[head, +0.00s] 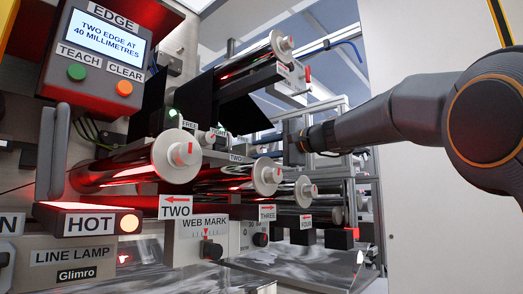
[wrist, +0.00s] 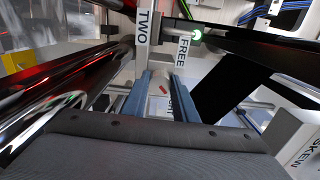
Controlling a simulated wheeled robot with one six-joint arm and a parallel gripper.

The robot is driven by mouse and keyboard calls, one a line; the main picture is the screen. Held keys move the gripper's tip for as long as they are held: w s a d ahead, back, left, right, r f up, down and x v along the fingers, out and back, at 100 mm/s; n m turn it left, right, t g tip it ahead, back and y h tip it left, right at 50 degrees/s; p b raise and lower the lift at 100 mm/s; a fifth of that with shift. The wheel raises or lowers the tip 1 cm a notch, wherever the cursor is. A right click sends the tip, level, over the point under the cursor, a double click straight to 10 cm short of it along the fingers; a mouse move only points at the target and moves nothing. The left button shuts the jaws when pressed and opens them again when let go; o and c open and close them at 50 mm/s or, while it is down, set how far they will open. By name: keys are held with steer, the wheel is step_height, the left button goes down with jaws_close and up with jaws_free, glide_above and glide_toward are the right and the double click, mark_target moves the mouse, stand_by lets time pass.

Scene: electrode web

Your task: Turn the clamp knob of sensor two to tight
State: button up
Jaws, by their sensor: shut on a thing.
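The clamp knob (wrist: 160,86) of sensor two is pale with a red mark, and shows between my gripper's two blue-grey fingers in the wrist view. My gripper (wrist: 163,84) is shut on it. A label TWO (wrist: 148,27) and a label FREE (wrist: 183,47) sit beyond the fingertips, and a label by the right finger is partly covered. In the head view, the labels FREE (head: 190,125) and TIGHT (head: 219,131) stand over a small pale knob. The knob's exact setting is too small to tell. The fingertips are not clear in the head view.
Shiny rollers (head: 125,168) with pale end discs lie below and left of the knob. A black web (wrist: 225,85) hangs close to the right of my fingers. A lit lamp box marked HOT (head: 88,222) and a screen panel (head: 103,40) are at the left.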

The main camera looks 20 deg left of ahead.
steer(key=o, duration=1)
steer(key=shift+o, duration=0.2)
steer(key=shift+d, duration=0.1)
steer(key=b+v, duration=0.2)
steer(key=v, duration=0.5)
steer(key=shift+s+d, duration=0.15)
steer(key=shift+d, duration=0.15)
